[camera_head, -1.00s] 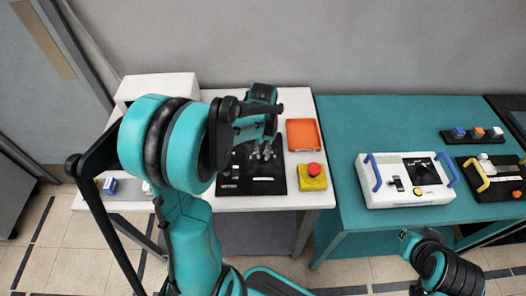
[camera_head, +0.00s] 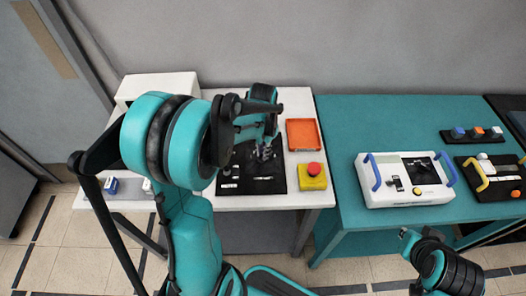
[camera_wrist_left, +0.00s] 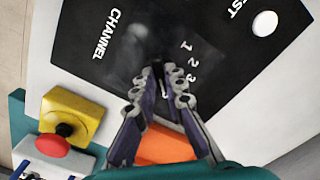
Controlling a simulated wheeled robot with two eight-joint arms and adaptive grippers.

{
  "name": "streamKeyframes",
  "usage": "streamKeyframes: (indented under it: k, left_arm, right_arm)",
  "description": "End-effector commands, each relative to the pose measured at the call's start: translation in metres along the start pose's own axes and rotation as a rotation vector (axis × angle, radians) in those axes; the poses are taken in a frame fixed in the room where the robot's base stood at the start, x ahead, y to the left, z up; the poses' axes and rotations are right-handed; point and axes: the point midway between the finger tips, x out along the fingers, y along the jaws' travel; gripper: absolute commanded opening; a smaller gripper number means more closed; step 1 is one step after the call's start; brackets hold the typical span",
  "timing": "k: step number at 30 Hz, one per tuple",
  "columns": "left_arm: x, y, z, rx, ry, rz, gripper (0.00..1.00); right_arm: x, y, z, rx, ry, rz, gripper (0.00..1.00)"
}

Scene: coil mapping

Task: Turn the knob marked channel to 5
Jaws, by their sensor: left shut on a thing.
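The black panel (camera_head: 232,188) lies on the white table, and in the left wrist view the panel (camera_wrist_left: 90,30) carries the word CHANNEL and the numbers 1, 2 and 3. My left gripper (camera_head: 266,152) points down at this panel. In the left wrist view its fingertips (camera_wrist_left: 161,68) are close together between the CHANNEL label and the numbers, shut on the channel knob. The fingers hide most of the knob, so its pointer setting cannot be read.
A yellow box with a red button (camera_head: 313,170) and an orange tray (camera_head: 302,134) stand right of the panel. A white box (camera_head: 157,87) is at the back left. A white device with blue handles (camera_head: 408,180) sits on the teal table (camera_head: 350,112).

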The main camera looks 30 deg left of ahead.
Motion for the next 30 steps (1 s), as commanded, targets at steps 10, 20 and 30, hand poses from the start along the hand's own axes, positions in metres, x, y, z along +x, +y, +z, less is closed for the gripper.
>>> streamKeyframes:
  k: [10,20,30]
  left_arm:
    - [0.000,-0.001,-0.001,0.000,0.002,-0.001,0.19]
    - [0.000,0.000,0.000,-0.001,0.001,0.000,0.32]
    - [-0.047,0.000,0.000,-0.001,0.001,0.000,0.32]
  right_arm:
    - [0.000,0.000,0.000,0.000,0.000,0.000,0.00]
    - [0.000,0.000,0.000,0.000,0.000,0.000,0.00]
    - [0.000,0.000,0.000,0.000,0.000,0.000,0.00]
